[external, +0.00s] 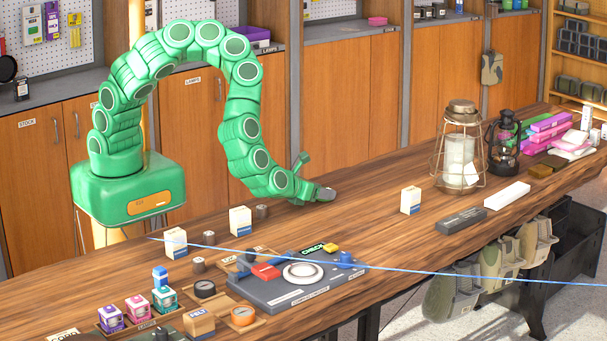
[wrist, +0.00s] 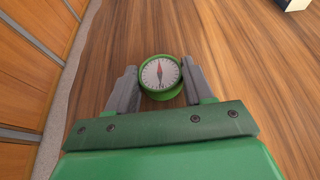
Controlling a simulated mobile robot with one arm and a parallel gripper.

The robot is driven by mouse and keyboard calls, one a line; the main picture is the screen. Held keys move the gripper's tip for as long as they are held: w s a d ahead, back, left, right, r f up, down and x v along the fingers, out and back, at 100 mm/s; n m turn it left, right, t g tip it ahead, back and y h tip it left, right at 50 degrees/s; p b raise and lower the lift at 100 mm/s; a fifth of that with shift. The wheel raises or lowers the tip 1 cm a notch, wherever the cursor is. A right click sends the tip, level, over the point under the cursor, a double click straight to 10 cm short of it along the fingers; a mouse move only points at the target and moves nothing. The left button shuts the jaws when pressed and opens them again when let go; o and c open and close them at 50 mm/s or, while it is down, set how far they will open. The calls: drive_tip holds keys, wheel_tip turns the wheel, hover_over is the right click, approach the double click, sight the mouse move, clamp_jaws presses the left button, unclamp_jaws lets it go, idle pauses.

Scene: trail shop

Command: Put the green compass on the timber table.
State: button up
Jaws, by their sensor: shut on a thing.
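The green compass (wrist: 160,74), with a white dial and a red needle, sits between the two grey fingers of my gripper (wrist: 160,82) in the wrist view. The fingers are shut on its sides. In the external view my gripper (external: 322,193) is at the end of the green arm, near the back edge of the timber table (external: 375,235), and the compass cannot be made out there. The wood of the table also shows under and beyond the compass in the wrist view (wrist: 235,70). I cannot tell whether the compass touches it.
A grey check device (external: 295,290) stands in front, with small coloured boxes (external: 110,318) to its left. A small white box (external: 410,200), a lantern (external: 460,150) and a dark bar (external: 461,221) are to the right. The middle of the table has bare wood.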

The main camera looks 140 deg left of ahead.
drive_tip(key=o, duration=1)
drive_tip(key=shift+f, duration=0.1)
drive_tip(key=shift+v, duration=6.05)
